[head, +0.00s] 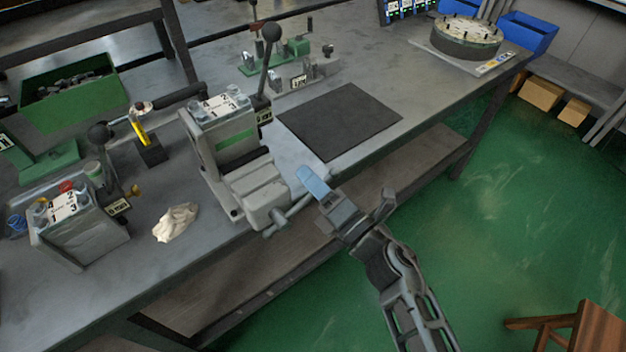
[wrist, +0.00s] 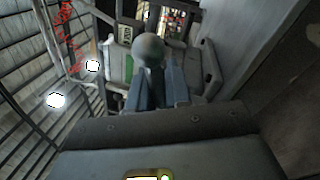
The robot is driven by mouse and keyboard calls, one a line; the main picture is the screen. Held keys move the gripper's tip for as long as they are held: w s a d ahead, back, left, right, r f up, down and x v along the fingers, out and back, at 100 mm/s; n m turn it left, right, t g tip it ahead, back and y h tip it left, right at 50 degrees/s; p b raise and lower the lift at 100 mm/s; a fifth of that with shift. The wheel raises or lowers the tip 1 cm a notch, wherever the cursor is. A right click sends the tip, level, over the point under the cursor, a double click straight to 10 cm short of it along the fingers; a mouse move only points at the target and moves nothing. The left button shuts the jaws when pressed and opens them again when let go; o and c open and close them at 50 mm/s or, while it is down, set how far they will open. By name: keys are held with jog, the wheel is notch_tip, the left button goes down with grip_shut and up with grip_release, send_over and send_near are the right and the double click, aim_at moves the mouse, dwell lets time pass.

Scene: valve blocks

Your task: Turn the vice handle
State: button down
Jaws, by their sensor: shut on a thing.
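The grey vice (head: 240,165) stands at the front edge of the workbench in the head view. Its bar handle (head: 279,219) sticks out at the front, low and slanting up to the right. My gripper (head: 310,181) is at the right end of this handle, just off the bench edge. In the wrist view my gripper (wrist: 156,88) has its bluish fingers shut at the handle's rounded grey end (wrist: 148,48). The exact contact is partly hidden by the fingers. The vice body (wrist: 117,65) shows behind them.
A valve block (head: 80,225) and a crumpled cloth (head: 176,222) lie left of the vice. A black-knobbed lever (head: 268,60) rises behind it. A dark mat (head: 340,120) lies to the right. A wooden stool (head: 590,330) stands on the open green floor.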

jog(key=shift+r, duration=0.1)
jog(key=shift+a, duration=0.1)
dwell(0.3)
jog(key=c, duration=1.4)
grip_release()
jog(key=shift+s, duration=0.1)
jog(key=shift+b+v, duration=0.45)
jog(key=shift+v, duration=3.45)
